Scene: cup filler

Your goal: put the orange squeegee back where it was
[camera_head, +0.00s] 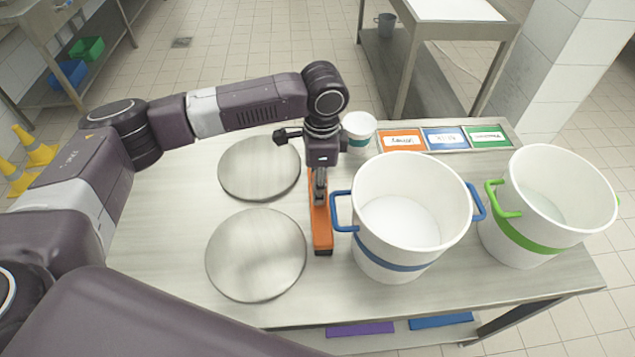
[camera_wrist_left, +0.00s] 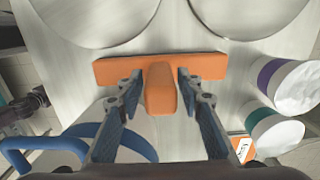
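The orange squeegee (camera_head: 321,233) lies on the steel table, between the two round metal lids and the blue-handled bucket. In the left wrist view its wide orange bar (camera_wrist_left: 115,69) runs crosswise, and its orange handle (camera_wrist_left: 161,98) points toward the camera. My left gripper (camera_head: 320,190) is over the squeegee. In the wrist view its fingers (camera_wrist_left: 160,76) are open on either side of the handle, with narrow gaps showing. In the head view the gripper hides part of the squeegee. My right gripper is not in view.
A white bucket with blue handles (camera_head: 370,251) stands close right of the squeegee; a green-handled bucket (camera_head: 545,190) is further right. Two round lids (camera_head: 256,254) lie left. A white cup (camera_head: 359,124) and colored labels (camera_head: 445,138) are behind. The table's left part is clear.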

